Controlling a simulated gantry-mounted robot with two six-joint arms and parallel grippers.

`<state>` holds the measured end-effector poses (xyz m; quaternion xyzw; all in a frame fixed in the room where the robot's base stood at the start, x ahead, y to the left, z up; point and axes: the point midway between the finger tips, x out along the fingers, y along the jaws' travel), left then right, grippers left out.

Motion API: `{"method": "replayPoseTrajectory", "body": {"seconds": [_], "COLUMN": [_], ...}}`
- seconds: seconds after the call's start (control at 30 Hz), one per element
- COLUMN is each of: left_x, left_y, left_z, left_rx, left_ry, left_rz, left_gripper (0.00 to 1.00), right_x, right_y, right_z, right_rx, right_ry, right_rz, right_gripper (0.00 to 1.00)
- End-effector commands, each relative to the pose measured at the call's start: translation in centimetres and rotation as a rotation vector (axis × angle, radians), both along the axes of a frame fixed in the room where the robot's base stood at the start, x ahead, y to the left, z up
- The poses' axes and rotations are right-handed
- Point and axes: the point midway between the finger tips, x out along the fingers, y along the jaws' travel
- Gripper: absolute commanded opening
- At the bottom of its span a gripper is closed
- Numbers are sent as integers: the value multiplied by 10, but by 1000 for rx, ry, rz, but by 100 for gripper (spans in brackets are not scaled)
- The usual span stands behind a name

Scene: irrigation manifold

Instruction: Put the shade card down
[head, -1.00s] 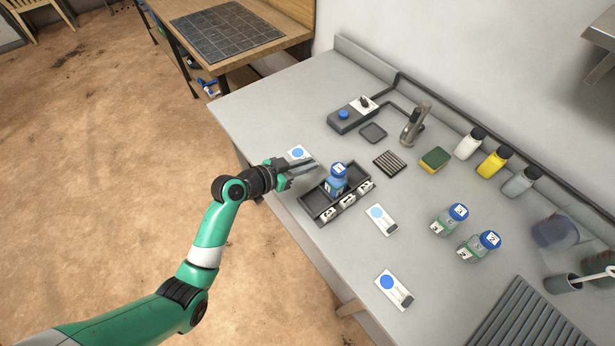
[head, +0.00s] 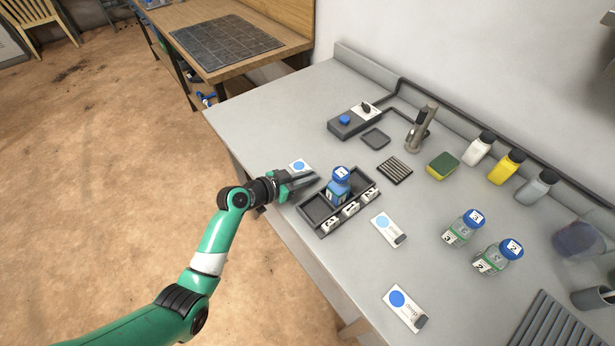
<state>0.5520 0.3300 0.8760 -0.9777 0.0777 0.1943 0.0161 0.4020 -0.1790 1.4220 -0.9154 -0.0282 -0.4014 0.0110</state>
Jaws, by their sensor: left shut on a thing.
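My left gripper (head: 301,183) is at the table's left edge, beside the tray's left end. It is shut on a white shade card (head: 299,166) with a blue dot, which shows just behind the jaws and is partly hidden by them. Whether this card touches the table is hard to tell. Two similar cards lie flat on the table, one right of the tray (head: 388,229) and one nearer the front (head: 406,308). My right gripper is not in view.
A dark numbered tray (head: 313,209) holds a blue-capped bottle (head: 339,187) with blue liquid. Two more blue-capped bottles (head: 463,228) (head: 498,257) stand to the right. A sponge (head: 442,166), a slatted rest (head: 394,170) and several squeeze bottles are behind. Table left of the controller box (head: 354,121) is clear.

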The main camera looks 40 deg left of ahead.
Motion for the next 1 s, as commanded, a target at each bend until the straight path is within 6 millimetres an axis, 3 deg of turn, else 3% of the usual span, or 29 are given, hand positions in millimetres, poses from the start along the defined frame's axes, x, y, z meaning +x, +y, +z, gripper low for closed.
{"method": "replayPoseTrajectory", "body": {"seconds": [0.03, 0.2, 0.57, 0.67, 0.73, 0.8, 1.0], "left_x": [0, 0, -1, -16, -30, -44, -82], "left_y": [0, 0, 0, 3, 5, 8, 14], "left_z": [-1, -1, 6, 12, 20, 32, 48], "left_rx": [0, 0, 0, -1, -1, -2, -3], "left_ry": [0, 0, 0, 0, 0, 3, 5], "left_rz": [0, 0, 0, 3, 4, 3, 4], "left_gripper": [18, 45, 45, 45, 45, 45, 45], "right_x": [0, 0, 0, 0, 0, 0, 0], "right_y": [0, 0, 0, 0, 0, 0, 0], "right_z": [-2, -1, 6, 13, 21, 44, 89], "right_rx": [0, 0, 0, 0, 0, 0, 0], "right_ry": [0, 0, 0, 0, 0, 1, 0], "right_rz": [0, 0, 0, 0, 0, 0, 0], "right_gripper": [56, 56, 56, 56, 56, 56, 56]}}
